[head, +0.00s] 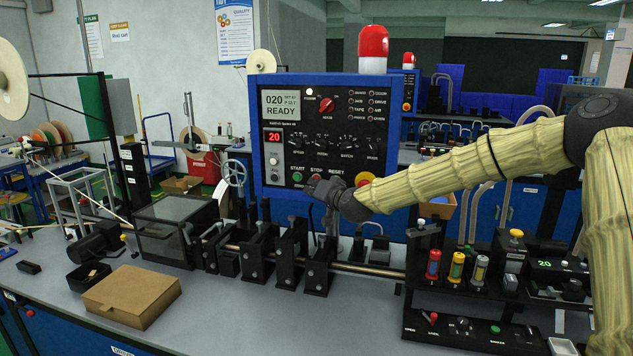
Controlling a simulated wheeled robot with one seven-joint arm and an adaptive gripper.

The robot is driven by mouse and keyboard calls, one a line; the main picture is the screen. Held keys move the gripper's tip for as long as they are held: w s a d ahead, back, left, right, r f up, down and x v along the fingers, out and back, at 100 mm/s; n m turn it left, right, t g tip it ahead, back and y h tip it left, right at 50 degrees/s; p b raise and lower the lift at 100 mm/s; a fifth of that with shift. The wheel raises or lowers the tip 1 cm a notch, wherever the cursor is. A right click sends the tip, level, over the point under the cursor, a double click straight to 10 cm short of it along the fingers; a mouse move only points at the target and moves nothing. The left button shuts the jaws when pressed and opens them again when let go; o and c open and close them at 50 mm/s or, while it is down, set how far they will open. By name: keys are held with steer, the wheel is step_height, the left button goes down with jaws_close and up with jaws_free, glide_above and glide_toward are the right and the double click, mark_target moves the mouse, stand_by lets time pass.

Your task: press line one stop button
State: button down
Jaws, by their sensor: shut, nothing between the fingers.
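The blue-framed control panel (340,100) stands upright at the back of the bench, with a display reading READY. Along its lower edge are a green START button (297,177) and, to its right, a red STOP button (316,177), which shows just above my gripper's tip. My gripper (314,186) is shut and empty, in front of the panel at the STOP button's lower edge. Whether it touches the button cannot be told. The area under the RESET label is mostly hidden by my gripper.
A red emergency knob with a yellow surround (364,180) sits right of my gripper, close above my arm. Black roller stands (290,240) line the bench below. A cardboard box (132,296) lies at the front left. Bare bench (240,315) lies in front.

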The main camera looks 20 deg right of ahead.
steer(key=shift+s+a, duration=0.55)
steer(key=shift+s, duration=0.25)
steer(key=shift+s+a, duration=0.55)
steer(key=shift+s, duration=0.3)
steer(key=shift+s+a, duration=0.55)
steer(key=shift+s, duration=0.25)
steer(key=shift+r, duration=0.15)
